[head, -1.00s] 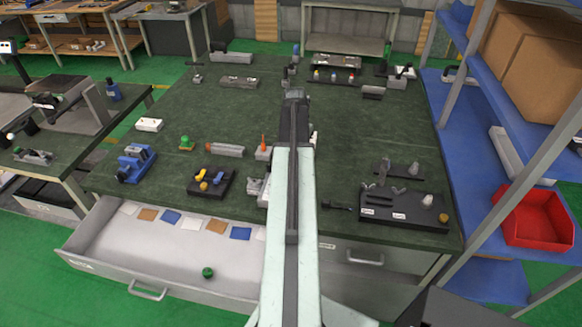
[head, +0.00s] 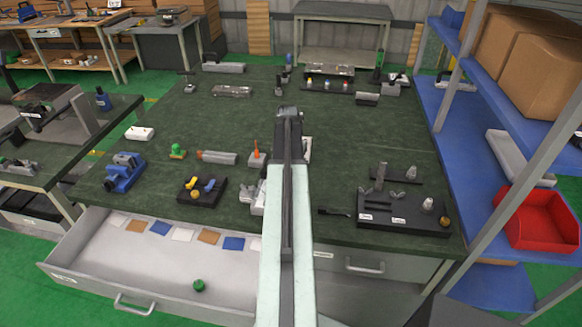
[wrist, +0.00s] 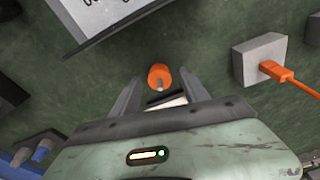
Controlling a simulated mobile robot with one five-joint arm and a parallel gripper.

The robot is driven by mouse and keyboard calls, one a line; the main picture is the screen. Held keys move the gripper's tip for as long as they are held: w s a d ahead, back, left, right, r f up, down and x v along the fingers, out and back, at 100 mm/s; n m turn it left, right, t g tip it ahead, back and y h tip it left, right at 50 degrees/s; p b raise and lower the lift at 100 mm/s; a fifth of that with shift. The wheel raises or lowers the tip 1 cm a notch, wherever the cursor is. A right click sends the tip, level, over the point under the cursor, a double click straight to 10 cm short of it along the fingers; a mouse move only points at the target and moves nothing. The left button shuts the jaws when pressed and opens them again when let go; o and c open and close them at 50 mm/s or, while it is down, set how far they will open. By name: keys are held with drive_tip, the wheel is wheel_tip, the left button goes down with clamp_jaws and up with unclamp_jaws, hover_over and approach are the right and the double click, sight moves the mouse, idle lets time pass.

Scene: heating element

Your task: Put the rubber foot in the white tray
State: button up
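An orange round piece with a short metal stud, which looks like the rubber foot (wrist: 160,77), shows in the wrist view between the fingers of my gripper (wrist: 160,78). The fingers are open, with a gap on each side of it; I cannot tell whether it is level with the tips or below them. In the head view my arm hides this piece. A white box (head: 139,133) with dark marks lies at the table's left side. A white, lettered surface (wrist: 100,12) shows at the top left of the wrist view. I cannot tell which is the white tray.
An orange plug (wrist: 275,68) stands in a grey block (wrist: 252,60) close on the right in the wrist view. A black block (head: 201,193) with yellow and blue parts is near the table's front. An open drawer (head: 150,275) holds coloured cards and a green piece. The right middle is clear.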

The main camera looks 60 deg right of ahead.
wheel_tip(320, 180, up, 12)
drive_tip(key=a+p, duration=0.1)
drive_tip(key=p, duration=1.1)
drive_tip(key=shift+a+r, duration=0.15)
drive_tip(key=shift+a, duration=0.1)
drive_tip(key=shift+s, duration=0.1)
